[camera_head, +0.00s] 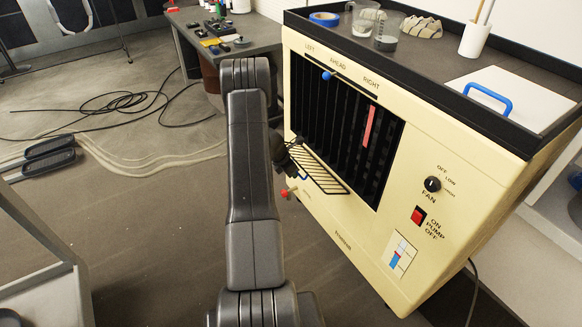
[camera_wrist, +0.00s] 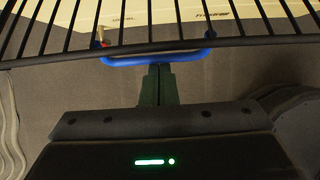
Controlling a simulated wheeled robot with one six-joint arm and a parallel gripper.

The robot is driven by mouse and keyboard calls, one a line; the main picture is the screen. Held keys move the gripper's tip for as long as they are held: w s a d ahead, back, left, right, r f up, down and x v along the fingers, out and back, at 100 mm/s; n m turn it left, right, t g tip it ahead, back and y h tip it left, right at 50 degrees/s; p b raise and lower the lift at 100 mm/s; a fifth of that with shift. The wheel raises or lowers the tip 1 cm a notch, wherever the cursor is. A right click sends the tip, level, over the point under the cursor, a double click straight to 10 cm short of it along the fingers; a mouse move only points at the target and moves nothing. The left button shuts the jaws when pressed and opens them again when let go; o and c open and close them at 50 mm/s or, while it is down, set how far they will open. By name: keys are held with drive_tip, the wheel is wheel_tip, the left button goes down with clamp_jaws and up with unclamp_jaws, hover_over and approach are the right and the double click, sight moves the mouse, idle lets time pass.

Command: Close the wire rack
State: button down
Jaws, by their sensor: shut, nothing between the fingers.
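The wire rack (camera_head: 322,172) is black and juts out from the lower part of the dark opening in the cream machine's front. In the wrist view its bars (camera_wrist: 215,45) cross the top of the picture. A blue handle (camera_wrist: 190,58) is fixed along the rack's outer edge. My gripper (camera_wrist: 158,68) is shut and empty. Its fingertips are at the middle of the blue handle, and I cannot tell whether they touch it. In the head view my gripper (camera_head: 294,160) is dark and partly hidden beside the rack's outer left end.
The cream machine (camera_head: 345,212) has a blue-knobbed slider (camera_head: 327,75), a fan knob (camera_head: 432,184) and a red pump switch (camera_head: 418,215). A red knob (camera_head: 284,192) sticks out low on the left. Cables (camera_head: 130,102) lie on the floor near a desk (camera_head: 262,38).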

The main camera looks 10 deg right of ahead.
drive_tip(key=r+p, duration=0.2)
wheel_tip(320, 180, up, 6)
drive_tip(key=p, duration=0.5)
hover_over(307, 165)
drive_tip(key=shift+s+a+r+y, duration=0.1)
drive_tip(key=shift+s+r+y, duration=0.1)
drive_tip(key=shift+y, duration=0.1)
drive_tip(key=shift+w+d+r+p, duration=0.1)
drive_tip(key=shift+w+d+r, duration=0.1)
drive_tip(key=shift+d, duration=0.25)
drive_tip(key=shift+w+d+r+p, duration=0.15)
drive_tip(key=shift+d+r, duration=0.1)
drive_tip(key=shift+d, duration=0.15)
drive_tip(key=shift+w+d+r+p, duration=0.1)
drive_tip(key=shift+w+d+r, duration=0.1)
drive_tip(key=shift+d, duration=0.25)
drive_tip(key=shift+r, duration=0.1)
drive_tip(key=v, duration=1.3)
drive_tip(key=shift+r+b, duration=0.3)
drive_tip(key=shift+b, duration=0.1)
drive_tip(key=shift+w+a+f, duration=0.1)
drive_tip(key=shift+a, duration=0.05)
drive_tip(key=x, duration=1.3)
drive_tip(key=shift+s+f+p, duration=0.2)
drive_tip(key=shift+f+p, duration=0.1)
drive_tip(key=shift+p, duration=0.1)
